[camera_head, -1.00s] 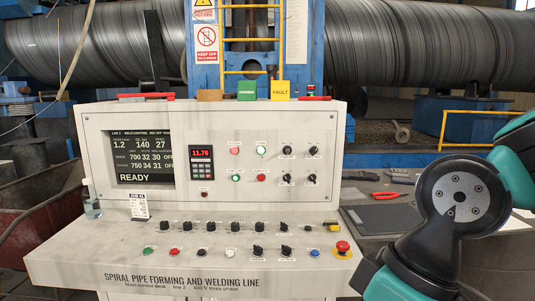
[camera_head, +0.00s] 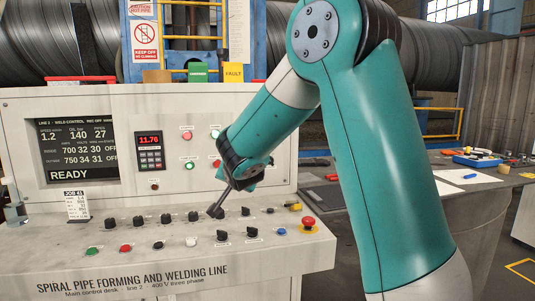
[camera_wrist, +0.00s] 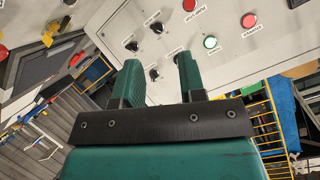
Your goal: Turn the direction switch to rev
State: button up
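The console's upright panel (camera_head: 110,190) carries rotary selector switches, with labels too small to read, so I cannot tell which is the direction switch. In the wrist view, dark knobs (camera_wrist: 132,46), (camera_wrist: 157,27) and (camera_wrist: 155,75) show on the upright panel. My gripper (camera_wrist: 158,66) is open and empty, its two green fingers apart and pointing at the panel. One knob shows between the fingers; I see no contact. In the head view my arm covers these switches, and I cannot make out the fingers.
Deck knobs (camera_head: 138,220) and coloured buttons line the sloping desk below, with a red emergency button (camera_head: 309,224) at its right end. A lit green lamp (camera_wrist: 210,42) and a red button (camera_wrist: 189,5) are beside the knobs. A tool table (camera_head: 465,195) stands at right.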

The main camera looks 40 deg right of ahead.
jog(key=w+d+m+t+h+b, duration=0.3)
jog(key=d+h, duration=0.5)
jog(key=d, duration=0.7)
jog(key=w+d+r+t+p, duration=0.1)
jog(key=w+d+r+p, duration=0.5)
jog(key=w+d+p, duration=0.3)
jog(key=shift+w+d+r+t, duration=0.25)
jog(key=shift+w+d, duration=0.45)
jog(key=shift+d, duration=0.8)
grip_shut()
